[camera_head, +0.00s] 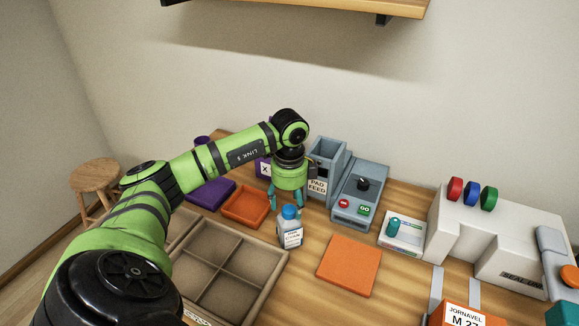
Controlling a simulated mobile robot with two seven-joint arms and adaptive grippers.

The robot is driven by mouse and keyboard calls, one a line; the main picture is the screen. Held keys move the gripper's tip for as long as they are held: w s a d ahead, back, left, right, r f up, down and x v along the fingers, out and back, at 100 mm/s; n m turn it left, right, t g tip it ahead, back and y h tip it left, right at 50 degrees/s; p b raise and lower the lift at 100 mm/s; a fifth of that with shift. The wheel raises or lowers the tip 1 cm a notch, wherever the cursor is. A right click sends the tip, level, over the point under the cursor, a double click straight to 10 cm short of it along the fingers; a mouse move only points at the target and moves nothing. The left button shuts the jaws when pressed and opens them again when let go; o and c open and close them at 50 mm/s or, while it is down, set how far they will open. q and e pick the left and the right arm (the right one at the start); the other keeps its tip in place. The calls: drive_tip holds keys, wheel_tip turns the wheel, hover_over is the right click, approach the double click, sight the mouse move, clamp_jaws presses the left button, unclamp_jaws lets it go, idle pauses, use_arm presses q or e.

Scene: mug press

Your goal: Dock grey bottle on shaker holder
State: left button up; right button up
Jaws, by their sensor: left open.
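A grey bottle (290,237) with a blue cap and a white label stands upright on the wooden table, near the right back corner of the divided tray. My left gripper (286,203) has its teal fingers apart and pointing down. I cannot make out which thing is the shaker holder. My right gripper is not in view.
The divided brown tray (225,271) has empty compartments. Orange (246,206) and purple (210,192) trays lie behind it. A pad feed box (326,158) and a grey control unit (358,201) stand behind. An orange mat (349,265) is bare. A white sealing machine (472,235) stands right.

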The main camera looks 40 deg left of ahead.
sight(289, 208)
use_arm(q)
drive_tip(key=shift+s+f+p, duration=0.15)
drive_tip(key=shift+f+p, duration=0.15)
drive_tip(key=shift+f, duration=1.35)
clamp_jaws()
drive_tip(key=shift+r, duration=0.1)
drive_tip(key=shift+r, duration=0.1)
